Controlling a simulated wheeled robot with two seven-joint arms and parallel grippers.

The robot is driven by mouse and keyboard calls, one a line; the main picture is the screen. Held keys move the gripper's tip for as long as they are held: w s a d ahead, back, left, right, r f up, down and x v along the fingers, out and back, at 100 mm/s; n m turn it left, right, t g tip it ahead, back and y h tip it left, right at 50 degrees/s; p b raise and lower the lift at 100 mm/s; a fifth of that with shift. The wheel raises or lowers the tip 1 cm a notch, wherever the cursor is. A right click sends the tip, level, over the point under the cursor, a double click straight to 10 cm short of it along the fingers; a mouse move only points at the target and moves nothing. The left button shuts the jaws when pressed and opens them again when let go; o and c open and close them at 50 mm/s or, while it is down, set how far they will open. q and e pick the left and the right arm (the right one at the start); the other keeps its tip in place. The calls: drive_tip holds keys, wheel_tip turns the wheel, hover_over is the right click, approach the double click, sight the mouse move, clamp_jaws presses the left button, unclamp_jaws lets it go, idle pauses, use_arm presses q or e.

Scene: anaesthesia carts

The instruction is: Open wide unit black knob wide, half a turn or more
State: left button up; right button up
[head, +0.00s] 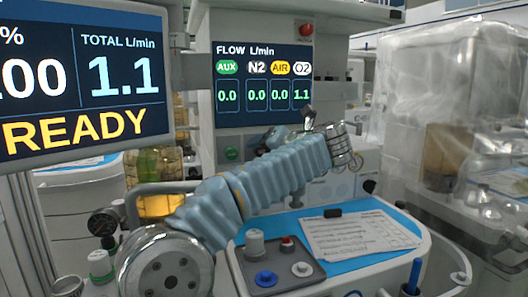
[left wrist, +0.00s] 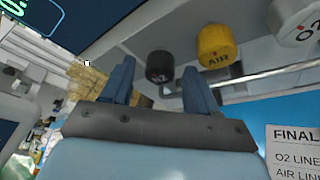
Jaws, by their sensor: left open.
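The black knob (left wrist: 160,67), with a partly hidden label, shows in the left wrist view between and beyond the two blue fingers of my left gripper (left wrist: 157,77). The gripper is open, with a gap on both sides of the knob; whether the fingers reach around it or are still short of it I cannot tell. In the head view my left arm crosses the middle and hides the knobs. The wide unit's flow screen (head: 264,84) reads N2 0.0, AIR 0.0, AUX 0.0 and O2 1.1. My right gripper is not in view.
A yellow AIR knob (left wrist: 215,46) sits right of the black one, with a white O2 knob (left wrist: 296,22) further right. A metal rail (left wrist: 250,82) runs below them. A blue worktop (head: 352,262) with a paper sheet (head: 350,233) lies below my arm.

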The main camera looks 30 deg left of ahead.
use_arm(q)
drive_tip(key=shift+a, duration=0.15)
drive_tip(key=shift+c, duration=0.3)
drive_tip(key=c, duration=1)
drive_tip(key=shift+n+t+h, duration=0.4)
drive_tip(key=shift+n+h, duration=0.3)
drive_tip(key=shift+n, duration=0.4)
drive_tip(key=shift+s+n+t+h, duration=0.1)
drive_tip(key=shift+n+t+h, duration=0.5)
drive_tip(key=shift+n, duration=0.6)
drive_tip(key=o, duration=1.1)
drive_tip(key=shift+c, duration=0.2)
